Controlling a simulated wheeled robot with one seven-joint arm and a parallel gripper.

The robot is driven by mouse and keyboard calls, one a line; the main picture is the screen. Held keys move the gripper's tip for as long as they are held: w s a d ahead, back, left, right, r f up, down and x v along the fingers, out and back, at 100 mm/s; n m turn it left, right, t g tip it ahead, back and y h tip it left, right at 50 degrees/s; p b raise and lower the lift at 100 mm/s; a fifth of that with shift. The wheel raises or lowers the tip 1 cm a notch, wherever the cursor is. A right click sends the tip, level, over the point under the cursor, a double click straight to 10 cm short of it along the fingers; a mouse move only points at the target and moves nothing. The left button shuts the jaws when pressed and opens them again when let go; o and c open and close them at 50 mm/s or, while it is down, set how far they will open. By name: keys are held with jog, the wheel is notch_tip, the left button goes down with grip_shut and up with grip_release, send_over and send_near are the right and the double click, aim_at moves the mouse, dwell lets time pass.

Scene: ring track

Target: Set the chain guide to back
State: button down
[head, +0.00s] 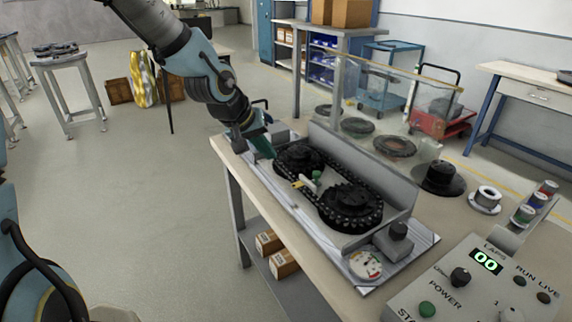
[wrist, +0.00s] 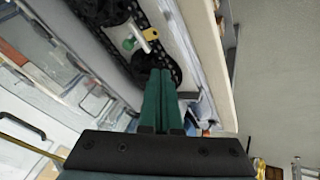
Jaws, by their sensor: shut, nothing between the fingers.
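The chain track (head: 350,215) is a black chain around two dark toothed wheels in a grey metal tray on the bench. Between the wheels is a small fitting with a green knob (head: 316,176), a pale bar and a yellow piece (head: 298,184); it looks like the chain guide, but its setting cannot be read. The green knob also shows in the wrist view (wrist: 128,44), with the yellow piece (wrist: 151,34) beside it. My gripper (head: 270,153) is shut and empty, its green fingers pointing down by the far-left end of the chain. In the wrist view its fingertips (wrist: 161,72) overlap the chain's edge.
A clear panel (head: 385,105) stands behind the tray's raised back wall. A dial (head: 366,265) and dark knob block sit at the near end. A control box (head: 480,285) reading 00 is at the lower right. Open floor lies left of the bench.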

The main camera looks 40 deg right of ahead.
jog(key=shift+s+d+r+h, duration=0.15)
jog(key=shift+d+h, duration=0.15)
jog(key=shift+d, duration=0.5)
send_near(304, 179)
jog(key=w+f, duration=0.1)
jog(key=d+f, duration=0.1)
jog(key=w+d+f, duration=0.1)
jog(key=shift+w+d+f+p, duration=0.2)
jog(key=shift+w+f+p, duration=0.15)
jog(key=shift+f+p, duration=0.05)
jog(key=shift+s+d+p, duration=0.4)
jog(key=shift+s+d, duration=0.15)
jog(key=shift+d, duration=0.35)
jog(key=shift+s+d+f, duration=0.25)
jog(key=shift+s+d, duration=0.1)
jog(key=shift+d, duration=0.4)
